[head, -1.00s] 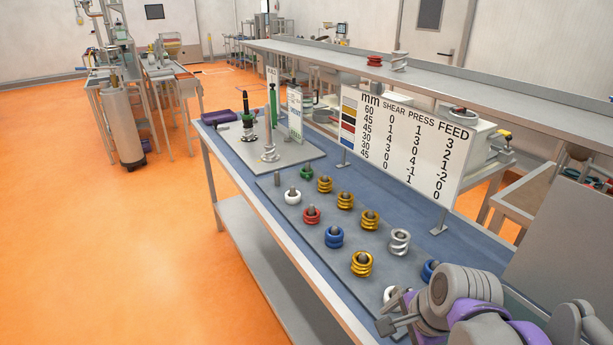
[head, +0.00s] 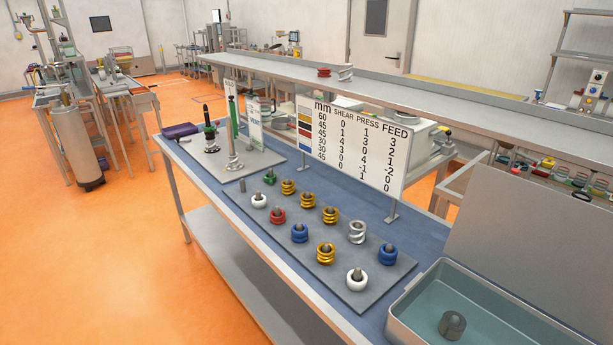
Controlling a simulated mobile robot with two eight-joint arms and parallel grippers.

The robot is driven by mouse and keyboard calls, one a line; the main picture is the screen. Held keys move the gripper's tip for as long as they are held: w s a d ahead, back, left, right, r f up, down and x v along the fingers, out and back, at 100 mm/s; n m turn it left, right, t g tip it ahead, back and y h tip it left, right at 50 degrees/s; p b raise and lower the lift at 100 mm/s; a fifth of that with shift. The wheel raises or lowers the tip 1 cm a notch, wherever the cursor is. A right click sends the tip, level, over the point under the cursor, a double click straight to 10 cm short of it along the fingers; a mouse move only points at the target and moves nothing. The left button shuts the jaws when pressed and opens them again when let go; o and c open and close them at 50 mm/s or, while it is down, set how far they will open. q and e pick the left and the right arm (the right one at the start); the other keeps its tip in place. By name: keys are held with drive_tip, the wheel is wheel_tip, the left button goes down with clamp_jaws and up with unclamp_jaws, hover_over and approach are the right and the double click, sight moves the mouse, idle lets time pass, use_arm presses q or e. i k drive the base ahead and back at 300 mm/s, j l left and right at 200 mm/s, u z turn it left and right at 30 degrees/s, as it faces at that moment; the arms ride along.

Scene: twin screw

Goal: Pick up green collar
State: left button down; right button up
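A green collar (head: 269,178) sits on a peg at the far left end of the grey peg board (head: 232,199), next to a bare peg (head: 242,185). Another green part (head: 210,131) is around a dark upright shaft on the grey plate further back. Neither of my grippers is in the head view, so I cannot see whether they are open or shut.
Several yellow, blue, red, white and silver collars stand on the board, including a white one (head: 357,280) at its near end. A sign (head: 352,150) stands behind the board. An open bin (head: 408,297) holding a grey cylinder (head: 452,325) is at the lower right.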

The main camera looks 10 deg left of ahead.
sight(267, 179)
drive_tip(key=i+j+z, duration=0.15)
drive_tip(key=j, duration=0.15)
drive_tip(key=i+j+z, duration=0.2)
drive_tip(key=j, duration=0.15)
drive_tip(key=j+z, duration=0.15)
drive_tip(key=j, duration=0.15)
drive_tip(key=i+j+z, duration=0.1)
drive_tip(key=j, duration=0.45)
drive_tip(key=i+j, duration=0.1)
drive_tip(key=j, duration=0.45)
drive_tip(key=z, duration=0.05)
